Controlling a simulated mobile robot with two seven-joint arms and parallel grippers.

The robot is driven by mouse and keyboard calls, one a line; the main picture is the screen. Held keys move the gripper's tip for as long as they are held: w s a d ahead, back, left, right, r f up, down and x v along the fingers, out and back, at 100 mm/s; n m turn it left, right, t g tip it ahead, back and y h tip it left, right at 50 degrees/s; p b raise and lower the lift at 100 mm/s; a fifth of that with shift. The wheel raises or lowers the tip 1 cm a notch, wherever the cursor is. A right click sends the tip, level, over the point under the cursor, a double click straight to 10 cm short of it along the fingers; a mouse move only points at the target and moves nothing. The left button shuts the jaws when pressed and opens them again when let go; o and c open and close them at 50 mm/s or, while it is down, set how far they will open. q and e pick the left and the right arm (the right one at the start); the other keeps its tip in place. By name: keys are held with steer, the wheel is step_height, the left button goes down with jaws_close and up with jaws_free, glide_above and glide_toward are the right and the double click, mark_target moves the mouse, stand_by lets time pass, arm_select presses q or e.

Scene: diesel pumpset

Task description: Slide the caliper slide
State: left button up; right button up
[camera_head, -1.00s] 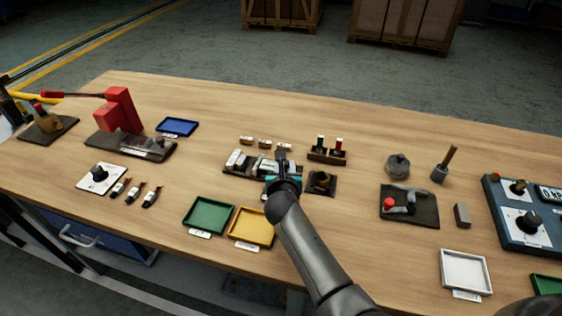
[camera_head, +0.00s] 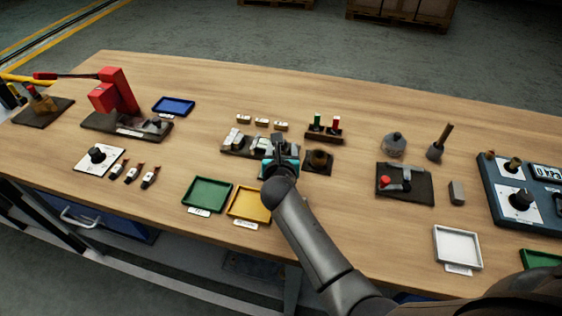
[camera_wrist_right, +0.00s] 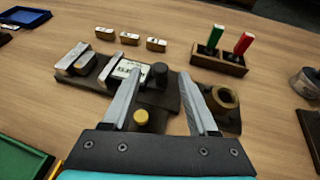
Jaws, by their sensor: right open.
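The caliper fixture is a dark base plate (camera_wrist_right: 96,78) on the wooden table, with silver jaw blocks (camera_wrist_right: 72,58) at its left and a small display (camera_wrist_right: 128,70). A dark upright knob (camera_wrist_right: 160,74), which looks like the caliper slide's handle, stands at its right part. A yellow knob (camera_wrist_right: 141,117) is nearer the camera. My right gripper (camera_wrist_right: 160,85) is open, its two fingers spread over the fixture on either side of the dark knob; contact cannot be told. In the head view my right gripper (camera_head: 284,146) hides part of the caliper fixture (camera_head: 240,147). My left gripper is not visible.
A brass ring on a dark plate (camera_wrist_right: 225,97) sits right of the fixture. Behind are small tagged blocks (camera_wrist_right: 130,38) and a rack (camera_wrist_right: 218,62) with green and red plugs. Green (camera_head: 207,194) and yellow (camera_head: 249,205) trays lie in front. Bare table lies at the back.

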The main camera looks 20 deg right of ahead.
steer(key=p+v, duration=0.3)
steer(key=v, duration=0.9)
steer(key=shift+s, duration=0.35)
steer(key=shift+a+r, duration=0.1)
steer(key=shift+a, duration=0.1)
